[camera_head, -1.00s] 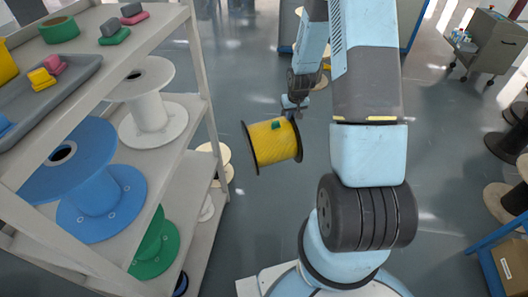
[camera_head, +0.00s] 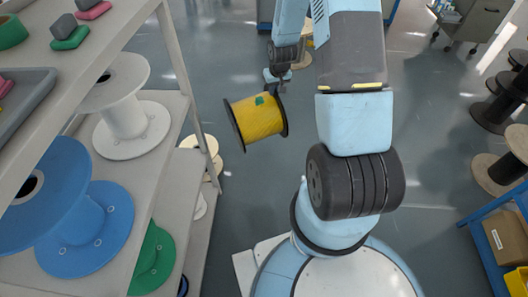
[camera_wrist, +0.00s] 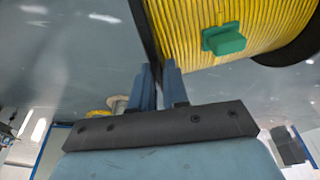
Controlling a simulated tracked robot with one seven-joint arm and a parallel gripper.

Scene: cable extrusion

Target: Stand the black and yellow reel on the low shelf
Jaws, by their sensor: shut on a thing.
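The black and yellow reel (camera_head: 257,119) has yellow windings, black end flanges and a green tab (camera_wrist: 224,40). It hangs in the air over the floor, right of the rack, with its axis roughly level. My gripper (camera_head: 277,86) is above it. In the wrist view, my gripper (camera_wrist: 158,78) is shut on the rim of one black flange, which runs up between the blue fingers. The low shelf (camera_head: 196,230) is the rack's lower level, partly hidden by the shelf above. A green reel (camera_head: 153,262) shows there, partly covered.
The grey rack's middle shelf holds a white reel (camera_head: 122,120) and a blue reel (camera_head: 75,225). A rack post (camera_head: 180,75) stands between the shelves and the held reel. A cream reel (camera_head: 203,155) is behind the rack. Floor below the held reel is clear.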

